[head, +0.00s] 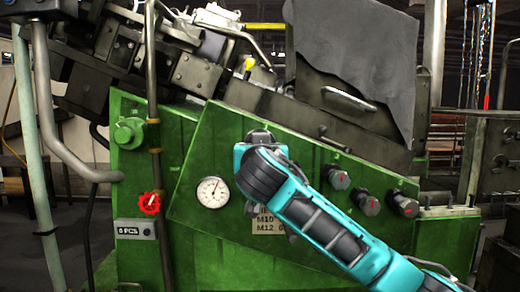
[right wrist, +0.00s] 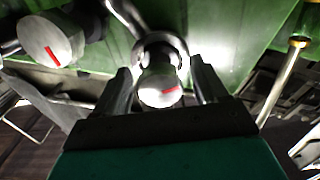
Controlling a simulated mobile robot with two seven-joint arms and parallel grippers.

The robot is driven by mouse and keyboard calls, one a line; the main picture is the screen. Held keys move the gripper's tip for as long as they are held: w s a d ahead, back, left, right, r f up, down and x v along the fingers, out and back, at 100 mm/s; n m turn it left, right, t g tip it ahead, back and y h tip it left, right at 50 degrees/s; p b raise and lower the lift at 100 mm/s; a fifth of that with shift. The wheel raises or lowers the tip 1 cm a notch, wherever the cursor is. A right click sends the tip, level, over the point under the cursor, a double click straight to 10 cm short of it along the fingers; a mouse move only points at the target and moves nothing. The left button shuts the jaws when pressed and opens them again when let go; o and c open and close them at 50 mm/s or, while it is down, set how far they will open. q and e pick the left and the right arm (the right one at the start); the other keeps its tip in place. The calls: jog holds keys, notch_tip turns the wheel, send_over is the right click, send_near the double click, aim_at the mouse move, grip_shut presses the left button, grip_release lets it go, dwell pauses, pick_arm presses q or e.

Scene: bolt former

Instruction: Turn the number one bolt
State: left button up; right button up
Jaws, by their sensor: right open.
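A round metal bolt head (right wrist: 158,90) with a red mark stands out from the green panel in the right wrist view. My right gripper (right wrist: 161,66) is open, with one finger on each side of this bolt and gaps visible between. A second red-marked bolt head (right wrist: 50,40) is left of it. In the head view, three bolts show on the panel: the left one (head: 340,179), the middle one (head: 370,204) and the right one (head: 403,204). My teal right arm covers the panel left of them and hides the bolt between my fingers. My left gripper is not in view.
A grey sheet (head: 350,50) hangs above. Vertical pipes (head: 154,100) stand at the left.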

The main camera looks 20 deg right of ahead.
jog(key=shift+c, duration=0.3)
jog(key=c, duration=1)
jog(key=shift+f, duration=0.1)
